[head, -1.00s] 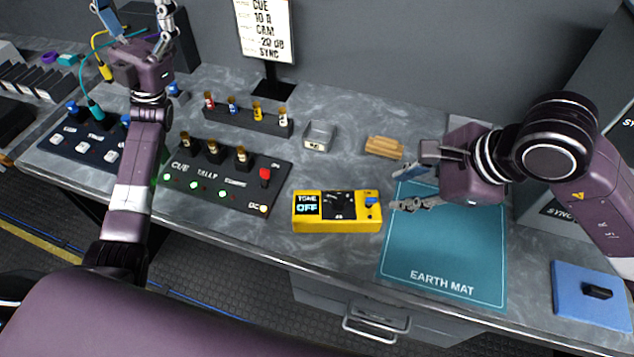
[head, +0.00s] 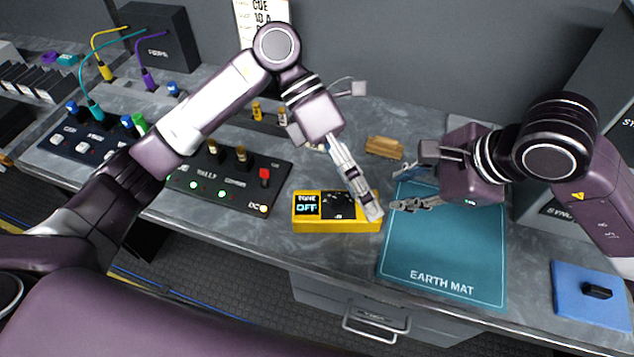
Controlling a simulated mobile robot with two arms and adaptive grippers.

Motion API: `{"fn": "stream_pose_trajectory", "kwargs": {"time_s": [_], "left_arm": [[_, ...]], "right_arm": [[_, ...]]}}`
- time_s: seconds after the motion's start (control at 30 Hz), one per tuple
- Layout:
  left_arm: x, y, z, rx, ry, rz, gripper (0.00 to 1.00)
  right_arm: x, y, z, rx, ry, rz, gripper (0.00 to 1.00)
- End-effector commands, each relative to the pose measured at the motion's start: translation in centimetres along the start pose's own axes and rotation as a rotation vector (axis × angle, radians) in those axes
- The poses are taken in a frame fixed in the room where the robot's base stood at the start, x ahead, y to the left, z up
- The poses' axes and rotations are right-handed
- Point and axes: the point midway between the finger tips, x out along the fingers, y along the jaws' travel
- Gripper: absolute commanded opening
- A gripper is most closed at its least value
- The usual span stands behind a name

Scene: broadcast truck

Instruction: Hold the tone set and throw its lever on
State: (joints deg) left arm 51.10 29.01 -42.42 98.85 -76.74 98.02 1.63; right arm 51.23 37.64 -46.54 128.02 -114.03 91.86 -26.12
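The tone set (head: 337,225) is a yellow box on the bench, its small screen (head: 307,204) reading "TONE OFF". Its blue lever, at the right end of its top, is now hidden behind my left gripper (head: 373,214). That gripper reaches down over the set's right end, fingertips at its front right corner; I cannot tell whether they touch it. Its fingers overlap in this view, so their opening does not show. My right gripper (head: 397,190) is open and empty just right of the set, its fingers pointing left at it, apart from it.
A teal earth mat (head: 440,255) lies under and in front of my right gripper. A wooden block (head: 384,147) lies behind the set. A dark tally panel (head: 235,197) with a red lever stands to its left. A blue pad (head: 590,308) is at far right.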

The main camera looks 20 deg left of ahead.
Motion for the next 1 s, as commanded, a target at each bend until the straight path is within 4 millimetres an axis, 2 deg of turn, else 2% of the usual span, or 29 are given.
{"fn": "stream_pose_trajectory", "kwargs": {"time_s": [0.13,0.3,0.43,0.57,1.0], "left_arm": [[0.7,5.0,-3.0,0.11,0.205,0.294,0.82],[-0.8,9.2,-5.1,0.198,0.378,0.54,0.82],[-2.0,10.8,-5.8,0.234,0.45,0.643,0.82],[-2.2,11.7,-6.3,0.246,0.478,0.681,0.82],[1.9,15.7,-8.3,0.245,0.479,0.682,0.82]], "right_arm": [[0.0,0.0,0.0,0.0,0.0,0.0,0.29],[0.0,0.0,0.0,0.0,0.0,0.0,0.29],[0.0,0.0,0.0,0.0,0.0,0.0,0.29],[0.0,0.0,0.0,0.0,0.0,0.0,0.29],[0.0,0.0,0.0,0.0,0.0,0.0,0.29]]}}
